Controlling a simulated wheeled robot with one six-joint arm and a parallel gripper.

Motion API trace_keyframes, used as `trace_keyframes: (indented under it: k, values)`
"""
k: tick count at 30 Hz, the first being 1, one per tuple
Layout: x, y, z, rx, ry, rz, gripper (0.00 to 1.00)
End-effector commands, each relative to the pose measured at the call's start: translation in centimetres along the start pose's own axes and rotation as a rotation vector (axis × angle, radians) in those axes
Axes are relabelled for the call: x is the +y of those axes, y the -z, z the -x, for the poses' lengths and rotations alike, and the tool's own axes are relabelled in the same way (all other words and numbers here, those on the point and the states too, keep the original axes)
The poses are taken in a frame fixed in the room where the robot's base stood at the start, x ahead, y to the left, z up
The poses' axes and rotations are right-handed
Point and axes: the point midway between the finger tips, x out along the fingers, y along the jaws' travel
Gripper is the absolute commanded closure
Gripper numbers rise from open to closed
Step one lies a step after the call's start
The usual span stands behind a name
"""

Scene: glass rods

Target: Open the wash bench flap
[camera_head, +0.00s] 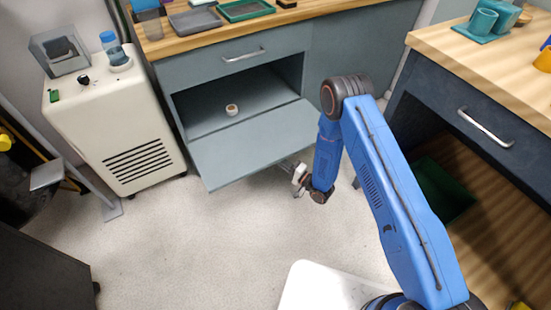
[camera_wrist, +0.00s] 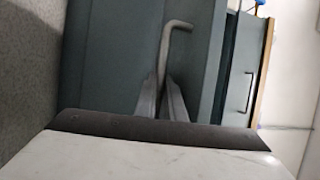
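The wash bench flap (camera_head: 250,145) is the grey-blue panel swung down and outward from the bench, leaving the compartment behind it open. It fills the middle of the wrist view (camera_wrist: 105,60). The pale bar handle (camera_wrist: 177,27) is on the flap's outer face. My gripper (camera_head: 297,175) is at the flap's outer edge, low in front of the bench. In the wrist view its two fingertips (camera_wrist: 164,82) close around the lower part of the handle. The handle's far end is hidden between the fingers.
A small round cup-like item (camera_head: 231,110) sits inside the compartment. A drawer with a handle (camera_head: 243,55) is above it. A white wheeled machine (camera_head: 110,125) stands left, a dark drawer cabinet (camera_head: 470,115) right. The floor (camera_head: 200,240) in front is clear.

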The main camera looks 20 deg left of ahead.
Motion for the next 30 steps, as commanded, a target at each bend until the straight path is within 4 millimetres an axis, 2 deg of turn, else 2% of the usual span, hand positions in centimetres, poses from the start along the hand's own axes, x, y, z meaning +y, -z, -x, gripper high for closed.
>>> trace_keyframes:
  k: [4,19,30]
  values:
    - [-0.5,0.1,-0.1,0.000,-0.015,-0.005,1.00]
    - [-4.3,0.3,-0.6,-0.002,-0.154,-0.063,1.00]
    - [-4.5,0.3,-0.6,-0.001,-0.173,-0.072,1.00]
